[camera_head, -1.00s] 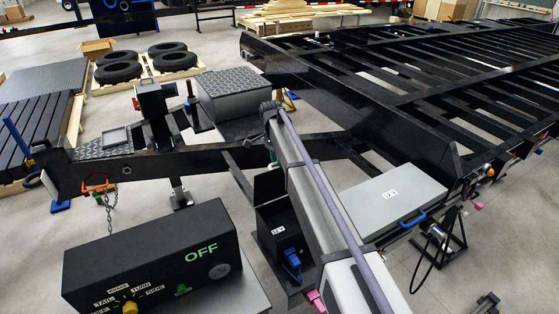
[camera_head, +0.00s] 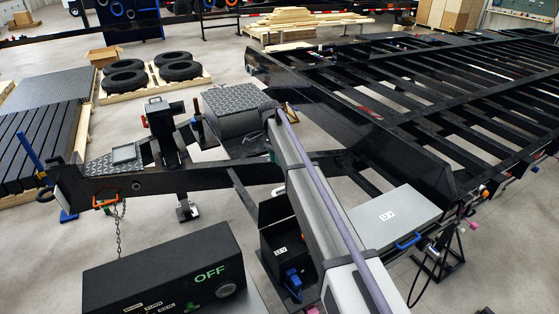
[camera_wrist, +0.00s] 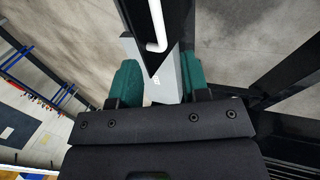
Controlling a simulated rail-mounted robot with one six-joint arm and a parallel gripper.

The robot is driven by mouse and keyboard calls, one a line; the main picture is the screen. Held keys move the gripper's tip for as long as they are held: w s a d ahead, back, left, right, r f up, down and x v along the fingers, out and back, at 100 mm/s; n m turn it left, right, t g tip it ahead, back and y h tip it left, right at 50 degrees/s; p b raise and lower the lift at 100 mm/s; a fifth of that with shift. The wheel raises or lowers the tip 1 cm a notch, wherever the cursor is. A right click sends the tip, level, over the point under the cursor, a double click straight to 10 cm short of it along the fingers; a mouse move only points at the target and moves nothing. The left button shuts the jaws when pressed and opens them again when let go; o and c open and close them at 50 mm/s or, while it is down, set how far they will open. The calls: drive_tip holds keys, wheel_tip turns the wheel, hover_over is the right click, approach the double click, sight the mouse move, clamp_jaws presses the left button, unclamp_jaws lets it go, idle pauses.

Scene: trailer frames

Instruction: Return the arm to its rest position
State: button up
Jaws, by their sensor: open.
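My arm (camera_head: 318,200) reaches from the bottom right up to the middle of the head view, over the black trailer frame's front. My gripper shows in the wrist view (camera_wrist: 158,80), with two green fingertips apart and nothing clearly held between them. A black pointed part with a white bar (camera_wrist: 157,25) and a pale grey surface show beyond the fingertips; I cannot tell how far off they are. In the head view the gripper is mostly hidden behind the arm.
A black control box (camera_head: 165,272) reading OFF stands at the lower left. The trailer tongue (camera_head: 150,183), an open black box (camera_head: 285,245), a grey-lidded box (camera_head: 395,217) and a tread-plate box (camera_head: 230,108) surround the arm. Tires (camera_head: 125,76) lie on pallets behind. Open floor shows at left.

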drive_tip(key=s+d+f+n+t+b, duration=0.1)
drive_tip(key=s+d+f+n+b, duration=0.2)
drive_tip(key=s, duration=0.9)
drive_tip(key=s+d+f+n+t+y+b, duration=0.1)
drive_tip(key=s+d+f+n+b, duration=0.3)
drive_tip(key=s+d, duration=0.6)
drive_tip(key=s+d+f+n+t+b, duration=0.1)
drive_tip(key=s+d+f+n+b, duration=0.2)
drive_tip(key=s+d, duration=0.4)
drive_tip(key=s+f+n, duration=0.1)
drive_tip(key=s+n, duration=0.1)
drive_tip(key=s, duration=0.7)
drive_tip(key=shift+d+f+y, duration=0.15)
drive_tip(key=shift+f+y, duration=0.05)
drive_tip(key=shift+y, duration=0.2)
